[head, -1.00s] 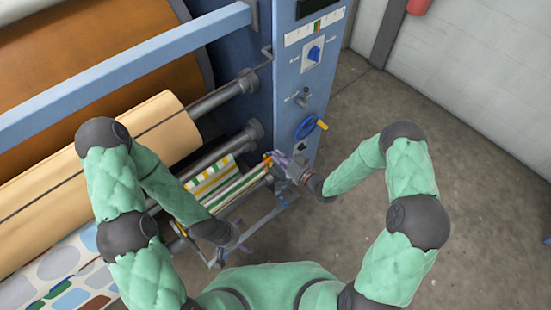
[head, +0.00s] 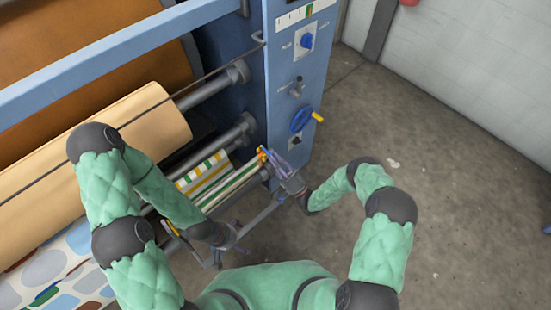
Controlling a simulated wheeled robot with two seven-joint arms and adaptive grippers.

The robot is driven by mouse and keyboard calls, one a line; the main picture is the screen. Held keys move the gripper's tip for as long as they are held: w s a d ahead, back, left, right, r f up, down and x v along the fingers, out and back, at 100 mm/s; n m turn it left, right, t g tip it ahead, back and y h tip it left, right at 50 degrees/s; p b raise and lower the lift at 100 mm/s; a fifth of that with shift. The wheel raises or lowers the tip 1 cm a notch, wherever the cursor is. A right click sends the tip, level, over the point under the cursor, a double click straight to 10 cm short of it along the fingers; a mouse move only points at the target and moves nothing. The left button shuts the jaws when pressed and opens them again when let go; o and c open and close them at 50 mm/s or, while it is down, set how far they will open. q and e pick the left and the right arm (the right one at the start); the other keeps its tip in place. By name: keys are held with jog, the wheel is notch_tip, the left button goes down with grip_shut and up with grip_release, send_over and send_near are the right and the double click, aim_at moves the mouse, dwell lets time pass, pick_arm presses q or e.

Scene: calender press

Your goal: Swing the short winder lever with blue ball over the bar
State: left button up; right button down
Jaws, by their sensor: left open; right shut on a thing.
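The winder (head: 215,183) with its striped roll sits low at the front of the blue machine. My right gripper (head: 268,157) is at the roll's right end, shut on a small part with an orange end (head: 262,152). I cannot tell whether this part is the short lever, and no blue ball can be made out. My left gripper (head: 230,243) is open near the winder's lower left end, partly hidden by its own wrist. I cannot see anything between its fingers. Another orange piece (head: 172,228) shows left of it.
The blue side panel (head: 285,90) carries a blue handwheel (head: 301,119) with a yellow handle, just above my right gripper. Grey rollers and a large cream roll (head: 120,130) lie at the left. The floor (head: 450,200) at the right is clear.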

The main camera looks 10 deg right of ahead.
jog(key=shift+f+t+y, duration=0.2)
jog(key=shift+t+y, duration=0.1)
dwell(0.4)
jog(key=c, duration=1.2)
grip_release()
jog(key=shift+c, duration=0.2)
jog(key=shift+a, duration=0.1)
jog(key=shift+f, duration=0.1)
jog(key=v, duration=0.8)
jog(key=shift+w, duration=0.15)
